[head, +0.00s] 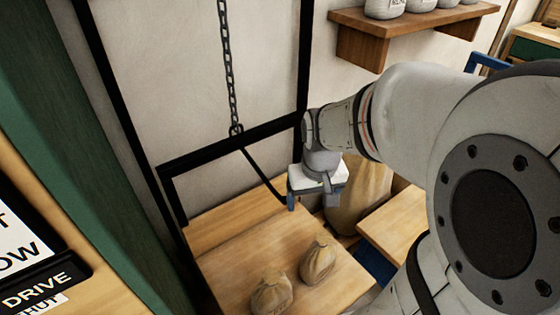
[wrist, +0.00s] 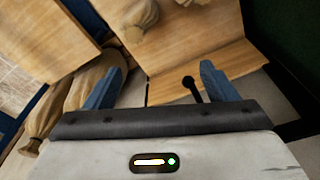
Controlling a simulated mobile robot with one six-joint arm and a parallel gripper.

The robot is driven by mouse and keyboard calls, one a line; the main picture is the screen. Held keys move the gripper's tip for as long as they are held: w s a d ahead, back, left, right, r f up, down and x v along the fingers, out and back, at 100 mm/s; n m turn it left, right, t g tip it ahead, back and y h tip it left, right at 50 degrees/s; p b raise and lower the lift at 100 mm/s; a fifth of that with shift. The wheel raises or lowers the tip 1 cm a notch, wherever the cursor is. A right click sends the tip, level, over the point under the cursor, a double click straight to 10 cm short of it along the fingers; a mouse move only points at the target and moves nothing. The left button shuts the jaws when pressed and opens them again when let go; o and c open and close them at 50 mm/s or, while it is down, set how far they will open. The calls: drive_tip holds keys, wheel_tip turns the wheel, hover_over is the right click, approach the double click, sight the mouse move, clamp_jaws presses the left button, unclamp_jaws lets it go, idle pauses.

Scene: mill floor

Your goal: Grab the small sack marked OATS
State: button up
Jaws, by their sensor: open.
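Two small tan tied sacks lie on a wooden surface (head: 225,265) in the head view. One sack (head: 318,261) is on the right and slightly farther back; the other sack (head: 271,294) is nearer, at the lower edge. Faint marks show on them, but I cannot read which says OATS. In the wrist view one small sack (wrist: 141,14) shows at the top edge, with part of another (wrist: 197,2) beside it. My gripper (head: 311,203) is open and empty, above and beyond the sacks. Its blue fingers stand wide apart in the wrist view (wrist: 162,82).
A large sack (head: 368,192) stands behind my gripper, beside another wooden top (head: 402,225). A black metal frame (head: 230,145) and hanging chain (head: 228,70) are behind. A shelf (head: 425,22) holds several labelled pale containers. A black-knobbed rod (wrist: 190,86) shows between my fingers.

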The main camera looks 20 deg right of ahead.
sight(322, 238)
drive_tip(key=o, duration=0.4)
drive_tip(key=shift+m+g, duration=0.6)
drive_tip(key=shift+g, duration=0.2)
drive_tip(key=w+d+f+b, duration=0.2)
drive_tip(key=f+b, duration=0.2)
drive_tip(key=f, duration=0.4)
drive_tip(key=w+d+f+b, duration=0.1)
drive_tip(key=d+f+b, duration=0.2)
drive_tip(key=f, duration=0.6)
drive_tip(key=w+d+f+b, duration=0.2)
drive_tip(key=f+b, duration=0.3)
drive_tip(key=f, duration=0.4)
drive_tip(key=shift+w+d+f, duration=0.1)
drive_tip(key=shift+w+d, duration=0.15)
drive_tip(key=shift+w, duration=0.05)
drive_tip(key=shift+d+f+b, duration=0.2)
drive_tip(key=shift+f+b, duration=1.05)
drive_tip(key=shift+f, duration=1.7)
